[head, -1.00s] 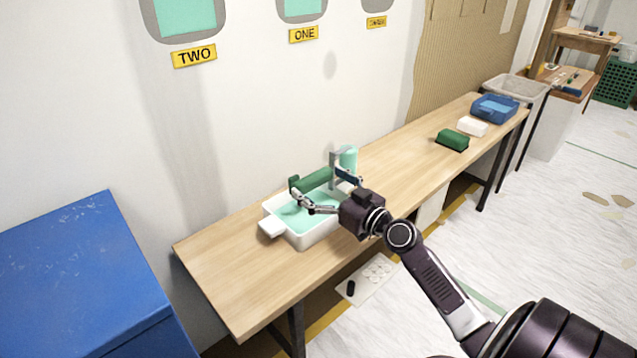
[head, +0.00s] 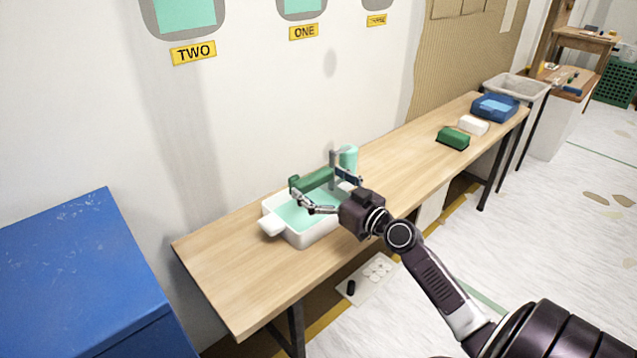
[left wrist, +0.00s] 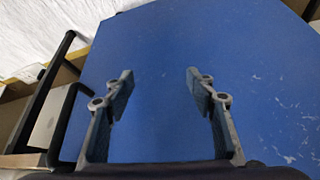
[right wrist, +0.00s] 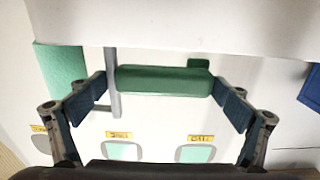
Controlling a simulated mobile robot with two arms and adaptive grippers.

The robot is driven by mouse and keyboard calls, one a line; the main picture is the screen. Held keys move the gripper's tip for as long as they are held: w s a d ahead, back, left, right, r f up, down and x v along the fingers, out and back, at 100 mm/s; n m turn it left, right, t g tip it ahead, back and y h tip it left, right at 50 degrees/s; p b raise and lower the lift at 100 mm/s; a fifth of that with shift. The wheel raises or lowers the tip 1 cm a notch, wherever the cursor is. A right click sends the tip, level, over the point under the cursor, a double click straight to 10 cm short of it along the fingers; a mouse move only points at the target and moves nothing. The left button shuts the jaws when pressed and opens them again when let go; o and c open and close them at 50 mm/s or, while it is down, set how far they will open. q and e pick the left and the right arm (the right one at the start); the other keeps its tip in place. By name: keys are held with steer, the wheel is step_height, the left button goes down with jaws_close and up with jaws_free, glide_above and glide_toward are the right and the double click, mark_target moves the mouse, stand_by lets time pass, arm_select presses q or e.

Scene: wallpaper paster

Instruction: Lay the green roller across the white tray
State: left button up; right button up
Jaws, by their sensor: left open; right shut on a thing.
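The green roller (head: 315,180) is over the far side of the white tray (head: 312,238), which holds pale green liquid. My right gripper (head: 322,188) is shut on the roller, with one finger by each end; a grey upright bar shows at its right end. In the right wrist view the roller (right wrist: 165,80) lies between the fingers (right wrist: 165,100), and the white tray (right wrist: 160,25) fills the top. I cannot tell whether the roller touches the tray's rim. My left gripper (left wrist: 158,90) is open and empty above a blue surface.
The tray stands on a long wooden table (head: 225,280) along the wall. A teal cylinder (head: 348,157) stands behind the tray. A green block (head: 453,138), a white block (head: 473,125) and a blue box (head: 495,107) sit at the far end. A blue cabinet (head: 75,270) is at left.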

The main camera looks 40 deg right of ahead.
steer(key=o, duration=0.9)
steer(key=shift+c, duration=0.2)
